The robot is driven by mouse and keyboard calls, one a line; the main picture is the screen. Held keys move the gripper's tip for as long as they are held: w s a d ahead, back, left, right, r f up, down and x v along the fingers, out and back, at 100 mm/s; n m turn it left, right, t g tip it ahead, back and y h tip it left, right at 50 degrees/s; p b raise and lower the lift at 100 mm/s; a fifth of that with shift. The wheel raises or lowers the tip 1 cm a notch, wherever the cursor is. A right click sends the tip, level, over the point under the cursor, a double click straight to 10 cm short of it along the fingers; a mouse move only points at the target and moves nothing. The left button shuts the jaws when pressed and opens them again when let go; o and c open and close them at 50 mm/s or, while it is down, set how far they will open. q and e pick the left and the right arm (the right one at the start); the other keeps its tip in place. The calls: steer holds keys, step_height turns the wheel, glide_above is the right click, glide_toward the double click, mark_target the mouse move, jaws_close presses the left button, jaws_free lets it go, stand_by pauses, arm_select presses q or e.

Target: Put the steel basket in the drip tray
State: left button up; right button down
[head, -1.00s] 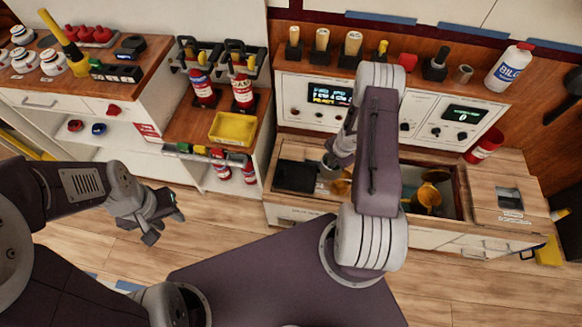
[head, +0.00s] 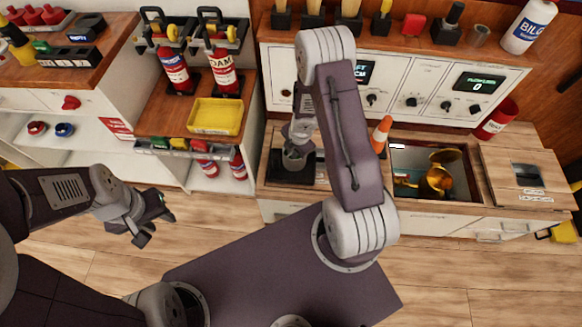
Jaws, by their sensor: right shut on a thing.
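The steel basket (head: 294,161) is a small grey cylinder on the left side of the wooden counter. My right gripper (head: 298,146) points down from above and is shut on it; the arm hides part of the fingers. The black drip tray (head: 279,171) lies flat on the counter, directly below and around the basket in the picture. I cannot tell whether the basket touches the tray floor or hangs just above it. My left gripper (head: 152,218) is open and empty over the wooden floor at the left.
A control panel (head: 420,90) rises behind the counter. A yellow tray (head: 217,116) and fire extinguishers (head: 222,68) stand at the left.

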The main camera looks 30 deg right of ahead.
steer(key=shift+a+f, duration=0.2)
steer(key=shift+a, duration=0.25)
step_height(320, 180, down, 4)
steer(key=b, duration=0.4)
steer(key=shift+f, duration=0.2)
steer(key=shift+r, duration=0.2)
steer(key=shift+f, duration=0.15)
steer(key=c, duration=1.6)
jaws_free()
steer(key=shift+o, duration=0.2)
step_height(320, 180, up, 18)
steer(key=s+d+m+h+p, duration=0.1)
steer(key=s+m+p, duration=0.1)
steer(key=m+p, duration=0.5)
steer(key=s+a+r+m+p, duration=0.1)
steer(key=s+a+r+m, duration=0.2)
steer(key=m, duration=0.4)
steer(key=s+a+r+m+g, duration=0.1)
steer(key=s+a+r+m, duration=0.2)
steer(key=s+r+m, duration=0.3)
steer(key=shift+s+a+r+m+y+p, duration=0.35)
steer(key=shift+s+m, duration=0.25)
steer(key=shift+s, duration=0.65)
